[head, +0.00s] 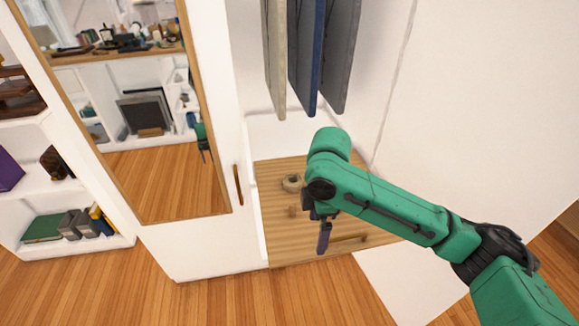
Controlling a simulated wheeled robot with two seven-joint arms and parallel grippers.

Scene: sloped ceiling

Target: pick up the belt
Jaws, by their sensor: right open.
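A small coiled beige item (291,183), which looks like the belt, lies on the wooden wardrobe shelf (275,236). My right gripper (319,228) hangs over the shelf, to the right of and nearer than the coil. It is open and apart from the coil in the picture. A dark purple, finger-like part points down at its end. The gripper is small and partly dark, so its exact height above the shelf is unclear. My left gripper is not in view.
Hanging garments (306,55) are above the shelf. A small tan knob-like thing (293,211) is near the gripper. A mirrored door (150,120) stands open at left, with a bookshelf (60,185) beyond. A white panel (480,110) bounds the right. The wood floor (220,295) in front is clear.

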